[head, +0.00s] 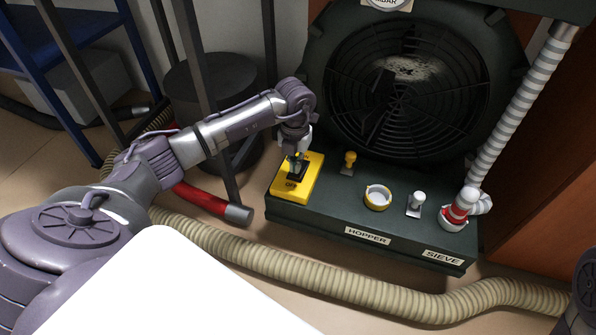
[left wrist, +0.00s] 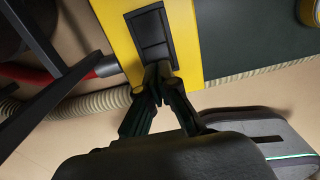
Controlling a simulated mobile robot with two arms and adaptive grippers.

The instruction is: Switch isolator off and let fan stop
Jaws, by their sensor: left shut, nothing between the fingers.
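The isolator is a yellow plate (head: 291,187) with a black rocker switch, on the left end of a dark green machine base. It also shows in the left wrist view as a yellow plate (left wrist: 186,50) with the black switch (left wrist: 151,33). My left gripper (head: 297,160) is shut and empty, with its fingertips at the switch. In the left wrist view the fingertips (left wrist: 158,72) are at the lower edge of the switch; I cannot tell whether they touch. The fan (head: 405,80) sits behind a round black grille; I cannot tell whether it turns. My right gripper is not in view.
A beige ribbed hose (head: 330,281) crosses the floor in front. Dark stand legs (head: 196,65) rise near my left arm.

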